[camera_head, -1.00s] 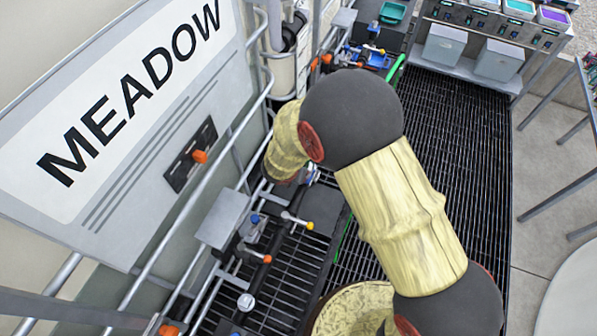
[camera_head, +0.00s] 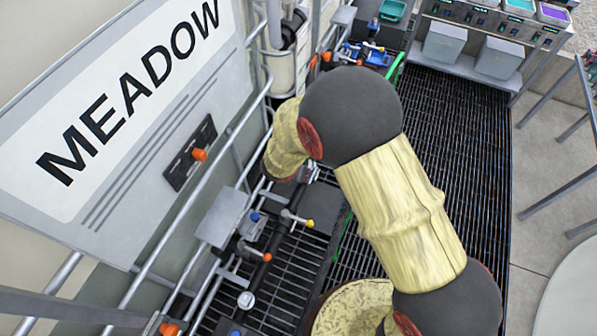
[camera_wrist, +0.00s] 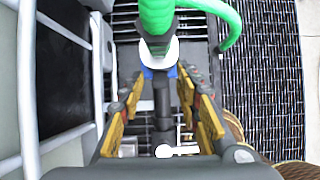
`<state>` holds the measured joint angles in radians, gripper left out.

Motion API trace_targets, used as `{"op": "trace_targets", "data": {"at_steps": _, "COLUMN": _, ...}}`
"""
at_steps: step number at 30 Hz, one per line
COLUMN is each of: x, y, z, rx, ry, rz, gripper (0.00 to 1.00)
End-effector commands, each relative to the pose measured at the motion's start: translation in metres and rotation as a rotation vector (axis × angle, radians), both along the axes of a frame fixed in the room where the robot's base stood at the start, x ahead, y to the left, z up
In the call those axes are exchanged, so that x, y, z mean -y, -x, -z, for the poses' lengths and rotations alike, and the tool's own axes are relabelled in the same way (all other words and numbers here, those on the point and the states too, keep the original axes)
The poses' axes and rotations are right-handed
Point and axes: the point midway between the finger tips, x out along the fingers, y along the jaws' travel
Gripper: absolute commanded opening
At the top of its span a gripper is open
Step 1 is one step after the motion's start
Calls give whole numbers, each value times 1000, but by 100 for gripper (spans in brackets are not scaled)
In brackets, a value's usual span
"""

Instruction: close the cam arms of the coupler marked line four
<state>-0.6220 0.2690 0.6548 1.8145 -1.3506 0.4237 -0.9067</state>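In the wrist view a coupler (camera_wrist: 160,50) with a pale collar sits at the end of a thick green hose (camera_wrist: 157,14). A blue band (camera_wrist: 160,72) shows just below the collar, above a dark vertical pipe. My gripper (camera_wrist: 162,80) is open, its two yellow-padded fingers on either side of this pipe, apart from it. I cannot make out the cam arms or any line-four marking. In the head view my arm hides the gripper and this coupler.
In the head view a yellow-tipped valve handle (camera_head: 297,218) and an orange-tipped one (camera_head: 255,251) stand on the manifold. Metal rails and the MEADOW panel (camera_head: 130,90) border the left. Dark grating (camera_head: 470,150) lies clear at right.

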Motion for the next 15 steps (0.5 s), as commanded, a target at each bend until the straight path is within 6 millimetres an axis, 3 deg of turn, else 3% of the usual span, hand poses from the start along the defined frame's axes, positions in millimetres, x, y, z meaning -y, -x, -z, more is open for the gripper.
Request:
{"op": "trace_targets", "data": {"at_steps": 5, "x": -4, "y": 5, "z": -13, "rx": 3, "ry": -2, "rz": -1, "gripper": 33}}
{"op": "trace_targets", "data": {"at_steps": 15, "x": -15, "y": 36, "z": -72, "rx": 3, "ry": -2, "rz": -1, "gripper": 33}}
